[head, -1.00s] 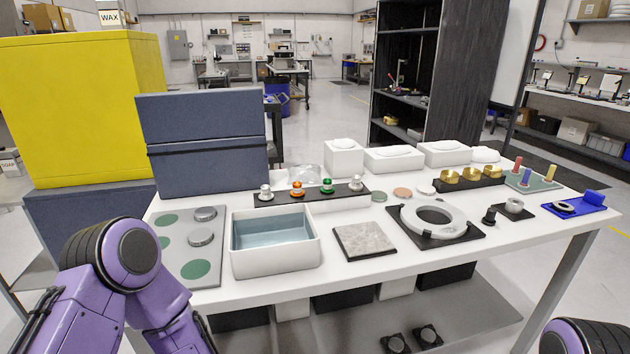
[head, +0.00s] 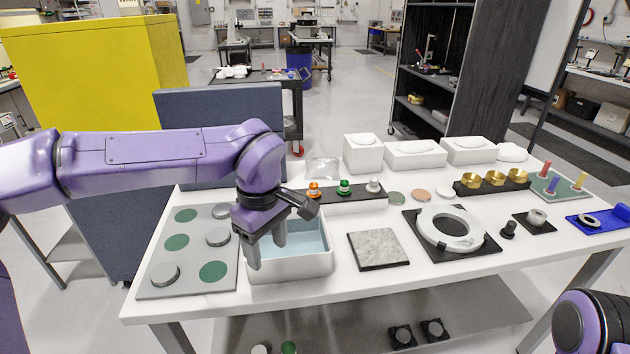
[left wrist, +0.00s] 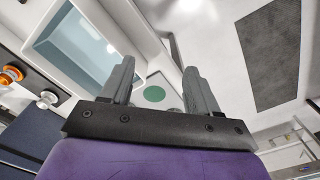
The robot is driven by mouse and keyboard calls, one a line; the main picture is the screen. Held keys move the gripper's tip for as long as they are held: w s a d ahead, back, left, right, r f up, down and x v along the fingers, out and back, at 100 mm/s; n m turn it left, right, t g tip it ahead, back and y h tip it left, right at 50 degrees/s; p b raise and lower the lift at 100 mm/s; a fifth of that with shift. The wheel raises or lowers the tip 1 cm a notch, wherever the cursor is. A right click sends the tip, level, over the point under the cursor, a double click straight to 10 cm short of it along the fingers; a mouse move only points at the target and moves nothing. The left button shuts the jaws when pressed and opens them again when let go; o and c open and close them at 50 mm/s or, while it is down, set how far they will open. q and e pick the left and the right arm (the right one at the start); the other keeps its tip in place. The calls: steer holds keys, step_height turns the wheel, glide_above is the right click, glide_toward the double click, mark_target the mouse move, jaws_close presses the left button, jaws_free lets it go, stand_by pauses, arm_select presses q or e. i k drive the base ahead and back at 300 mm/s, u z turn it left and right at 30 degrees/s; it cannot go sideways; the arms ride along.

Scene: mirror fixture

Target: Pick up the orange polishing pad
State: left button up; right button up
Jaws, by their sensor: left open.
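The orange polishing pad (head: 314,188) sits upright on a pale knob in a dark rack (head: 345,198) near the back of the table, left of a green one (head: 344,187) and a pale one (head: 374,185). The orange pad also shows at the left edge of the left wrist view (left wrist: 11,76). My left gripper (head: 266,248) is open and empty, pointing down by the white basin, left of and nearer than the pad. Its two fingers (left wrist: 158,82) stand apart in the left wrist view. My left wrist hides the rack's left end. My right gripper is out of view.
The white basin (head: 290,268) holds bluish water. A grey panel (head: 190,288) with discs lies left. A stone tile (head: 378,250) and ring fixture (head: 449,229) lie right. Flat discs, including a peach one (head: 421,195), lie behind. White boxes (head: 415,154) line the back.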

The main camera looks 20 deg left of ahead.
mark_target(314, 192)
steer(key=u, duration=0.05)
steer(key=i, duration=1.25)
steer(key=z, duration=0.05)
